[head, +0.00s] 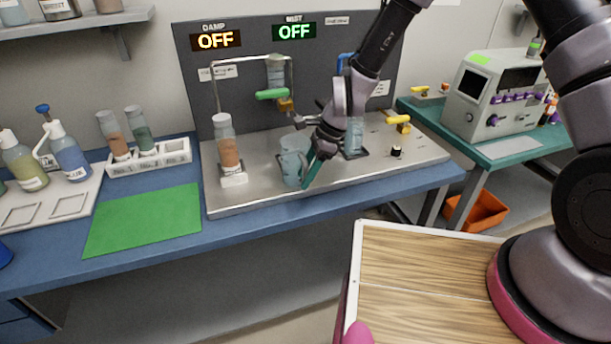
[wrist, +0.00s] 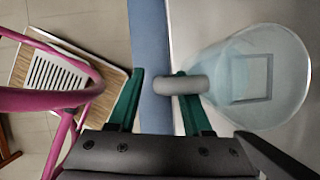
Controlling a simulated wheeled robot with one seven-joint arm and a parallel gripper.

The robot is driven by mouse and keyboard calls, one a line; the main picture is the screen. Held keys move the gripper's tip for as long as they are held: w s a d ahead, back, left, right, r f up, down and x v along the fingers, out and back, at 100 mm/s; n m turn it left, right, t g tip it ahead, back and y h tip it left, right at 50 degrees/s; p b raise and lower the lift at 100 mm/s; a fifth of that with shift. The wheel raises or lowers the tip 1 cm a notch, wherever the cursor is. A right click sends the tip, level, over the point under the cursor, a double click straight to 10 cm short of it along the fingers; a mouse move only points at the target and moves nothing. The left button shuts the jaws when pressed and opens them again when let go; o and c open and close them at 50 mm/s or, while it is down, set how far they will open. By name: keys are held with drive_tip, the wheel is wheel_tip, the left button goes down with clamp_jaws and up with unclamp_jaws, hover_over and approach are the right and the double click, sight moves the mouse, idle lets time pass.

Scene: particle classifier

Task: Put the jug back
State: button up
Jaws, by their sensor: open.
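The jug (head: 291,158), pale blue and see-through, stands upright on the front part of the steel deck (head: 262,197). My gripper (head: 311,172) is low at its right side. In the wrist view the jug (wrist: 270,70) is seen from above, with a square outline showing through it. Its handle points left and lies across the right green finger, its outer end reaching between the fingers. My gripper (wrist: 158,75) is open, the left finger clear of the handle. I cannot tell whether the right finger touches the handle.
A bottle with orange-brown contents (head: 228,148) stands left of the jug on a white base. Behind are a pipe frame with a green valve handle (head: 272,94) and another clear vessel (head: 354,137). A green mat (head: 145,220) lies left. Displays read OFF.

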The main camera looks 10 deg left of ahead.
drive_tip(key=w+d+r+n+t, duration=0.2)
drive_tip(key=w+d+r, duration=0.1)
drive_tip(key=d+r, duration=0.9)
drive_tip(key=w+d+r+n+t, duration=0.25)
drive_tip(key=d+r, duration=0.55)
drive_tip(key=r, duration=0.9)
drive_tip(key=s+d+r+n+t+h, duration=0.1)
drive_tip(key=s+d+r+n+t, duration=0.1)
drive_tip(key=s+d+r, duration=0.4)
drive_tip(key=s+d+r+n+t+h, duration=0.1)
drive_tip(key=s+d+r, duration=0.5)
drive_tip(key=d, duration=0.6)
drive_tip(key=shift+s+r+n+t+h, duration=0.3)
drive_tip(key=shift+s+r+n+t, duration=0.1)
drive_tip(key=shift+n+t, duration=0.45)
drive_tip(key=shift+w, duration=0.1)
drive_tip(key=shift+c, duration=0.4)
